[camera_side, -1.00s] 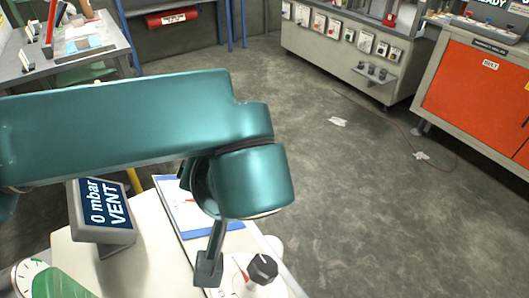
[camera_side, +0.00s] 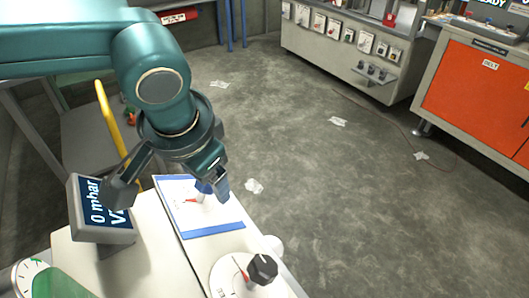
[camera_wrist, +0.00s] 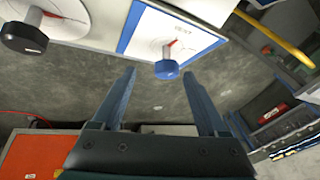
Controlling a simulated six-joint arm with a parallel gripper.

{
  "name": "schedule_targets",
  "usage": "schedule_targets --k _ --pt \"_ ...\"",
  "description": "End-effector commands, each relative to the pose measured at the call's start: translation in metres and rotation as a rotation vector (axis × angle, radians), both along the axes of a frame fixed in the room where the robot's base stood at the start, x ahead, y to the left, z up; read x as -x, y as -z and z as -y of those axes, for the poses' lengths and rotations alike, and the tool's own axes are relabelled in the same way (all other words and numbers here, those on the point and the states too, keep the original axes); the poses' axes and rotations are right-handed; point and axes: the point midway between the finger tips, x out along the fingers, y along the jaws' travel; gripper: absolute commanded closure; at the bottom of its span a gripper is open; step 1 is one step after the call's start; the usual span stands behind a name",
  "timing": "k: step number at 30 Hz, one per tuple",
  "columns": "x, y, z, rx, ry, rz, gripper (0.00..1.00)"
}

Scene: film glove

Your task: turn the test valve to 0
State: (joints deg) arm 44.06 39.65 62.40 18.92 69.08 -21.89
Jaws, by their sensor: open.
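In the side view the panel (camera_side: 215,232) lies on the bench and the blue knob (camera_side: 205,187) is partly hidden by one finger. My gripper (camera_side: 170,191) is open above the panel, one finger beside the display and the other close to the knob. In the wrist view my gripper (camera_wrist: 158,72) has the knob showing between its fingertips. I cannot tell whether a finger touches it. The dial's numbers are too small to read.
A black knob (camera_side: 262,268) with a red pointer stands on a round dial in front of the panel. A display (camera_side: 102,215) reading 0 mbar stands at left, with a gauge (camera_side: 27,277) at the lower left. The open floor lies right of the bench.

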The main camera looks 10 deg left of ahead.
Motion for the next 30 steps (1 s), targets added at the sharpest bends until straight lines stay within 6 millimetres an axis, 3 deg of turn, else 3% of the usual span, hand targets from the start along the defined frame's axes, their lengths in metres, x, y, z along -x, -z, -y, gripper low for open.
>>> schedule_targets --k 6,14,30 --pt "-0.002 -0.013 -0.015 0.151 0.173 -0.036 0.24" --pt "-0.006 -0.022 -0.024 0.239 0.262 0.006 0.24" --pt "-0.022 0.024 -0.014 0.24 0.269 0.008 0.24"
